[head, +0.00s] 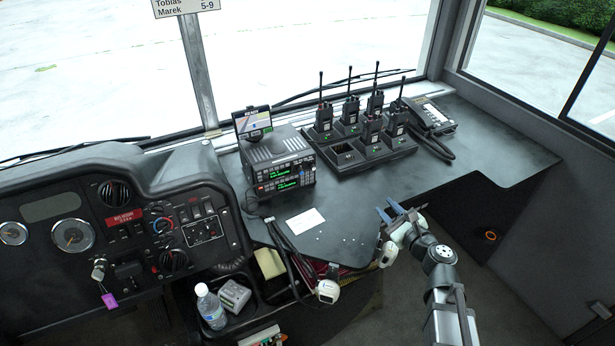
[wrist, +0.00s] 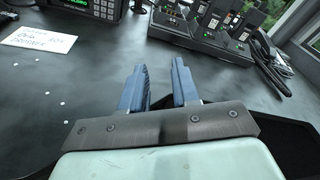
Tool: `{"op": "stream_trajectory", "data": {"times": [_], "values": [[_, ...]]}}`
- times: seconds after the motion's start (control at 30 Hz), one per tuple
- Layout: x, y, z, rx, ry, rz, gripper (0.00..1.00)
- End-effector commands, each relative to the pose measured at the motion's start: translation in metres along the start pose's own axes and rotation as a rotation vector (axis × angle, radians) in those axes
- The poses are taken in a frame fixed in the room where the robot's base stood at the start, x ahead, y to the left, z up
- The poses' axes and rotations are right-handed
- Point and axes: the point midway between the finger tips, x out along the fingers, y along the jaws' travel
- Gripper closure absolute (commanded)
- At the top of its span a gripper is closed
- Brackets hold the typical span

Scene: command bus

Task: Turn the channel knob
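A black two-deck radio unit (head: 285,170) with green displays stands on the dark console in the head view. Its knobs are too small to tell which is the channel knob. In the wrist view only the radio's lower front (wrist: 92,8) shows at the top left edge. My gripper (head: 390,210) is right of and nearer than the radio, over the console's front edge, apart from it. In the wrist view its two blue fingers (wrist: 160,80) are spread with nothing between them.
A charger tray (head: 345,162) with several handheld radios stands right of the radio unit, and a desk phone (head: 428,117) beyond it. A white card (head: 305,221) lies in front of the radio. The console between card and charger is mostly clear. A coiled cable (head: 290,245) hangs at the front.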

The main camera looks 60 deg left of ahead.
Motion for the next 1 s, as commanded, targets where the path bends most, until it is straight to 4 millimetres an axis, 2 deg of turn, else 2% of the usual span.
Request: {"op": "stream_trajectory", "data": {"times": [0.03,0.2,0.3,0.47,0.6,0.77,1.0], "values": [[0.010,0.017,0.013,0.029,-0.024,0.006,0.70],[0.036,0.062,0.052,0.136,-0.087,0.010,0.70],[0.047,0.086,0.070,0.195,-0.113,0.015,0.70],[0.057,0.112,0.089,0.264,-0.137,0.022,0.70],[0.061,0.122,0.096,0.293,-0.144,0.024,0.70],[0.067,0.124,0.098,0.299,-0.146,0.025,0.70],[0.090,0.123,0.100,0.297,-0.147,0.025,0.70]]}}
